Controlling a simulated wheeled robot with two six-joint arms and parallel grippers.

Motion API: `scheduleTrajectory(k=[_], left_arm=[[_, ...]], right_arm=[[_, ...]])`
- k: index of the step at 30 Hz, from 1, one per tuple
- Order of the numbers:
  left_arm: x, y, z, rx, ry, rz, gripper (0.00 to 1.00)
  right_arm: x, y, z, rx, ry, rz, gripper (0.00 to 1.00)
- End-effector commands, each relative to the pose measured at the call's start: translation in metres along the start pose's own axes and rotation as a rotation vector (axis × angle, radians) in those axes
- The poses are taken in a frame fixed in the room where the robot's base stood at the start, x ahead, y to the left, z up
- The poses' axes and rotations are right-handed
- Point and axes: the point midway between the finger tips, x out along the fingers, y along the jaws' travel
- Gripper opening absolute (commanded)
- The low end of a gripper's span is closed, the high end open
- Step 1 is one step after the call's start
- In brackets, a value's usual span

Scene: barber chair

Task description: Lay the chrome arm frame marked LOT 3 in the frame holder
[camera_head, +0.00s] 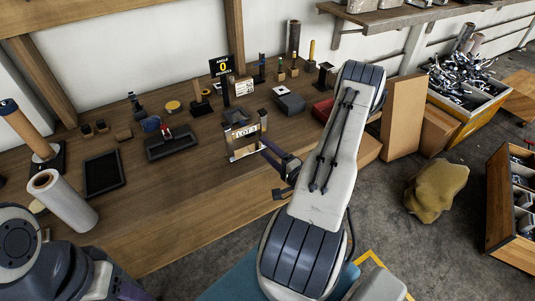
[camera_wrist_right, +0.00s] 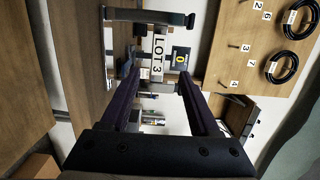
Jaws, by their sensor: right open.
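The chrome arm frame marked LOT 3 (camera_head: 246,143) stands near the front edge of the wooden bench, its white label facing the head camera. My right gripper (camera_head: 269,168) is open, just right of the frame. In the right wrist view the LOT 3 label (camera_wrist_right: 158,56) lies ahead, between the open fingers (camera_wrist_right: 157,75) as seen from there; I cannot tell whether they touch the frame. I cannot tell which fixture is the frame holder. My left arm shows at the lower left, but its gripper is out of view.
Behind the frame stands a black sign reading 0 (camera_head: 222,66). A dark tray (camera_head: 171,146) and a flat black tray (camera_head: 103,174) lie to its left. A grey box (camera_head: 291,104) and a red bin (camera_head: 323,110) are to its right. Bare bench lies front left.

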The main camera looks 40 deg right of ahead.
Motion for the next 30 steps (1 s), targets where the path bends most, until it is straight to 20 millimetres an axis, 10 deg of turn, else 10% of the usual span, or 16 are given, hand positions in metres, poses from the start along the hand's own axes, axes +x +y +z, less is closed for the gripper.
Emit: scheduleTrajectory(k=[11, 17, 24, 30], left_arm=[[0.001, 0.000, 0.000, 0.000, 0.000, 0.000, 0.50], [0.001, 0.000, 0.000, 0.000, 0.000, 0.000, 0.50], [0.001, 0.000, 0.000, 0.000, 0.000, 0.000, 0.50], [0.001, 0.000, 0.000, 0.000, 0.000, 0.000, 0.50]], right_arm=[[0.008, -0.013, 0.022, 0.019, -0.102, -0.012, 0.62], [0.031, -0.073, 0.166, 0.123, -0.708, 0.036, 0.62], [-0.070, -0.114, 0.336, 0.019, -1.554, 0.419, 0.62], [-0.172, -0.115, 0.366, -0.449, -1.954, 0.801, 0.62]])
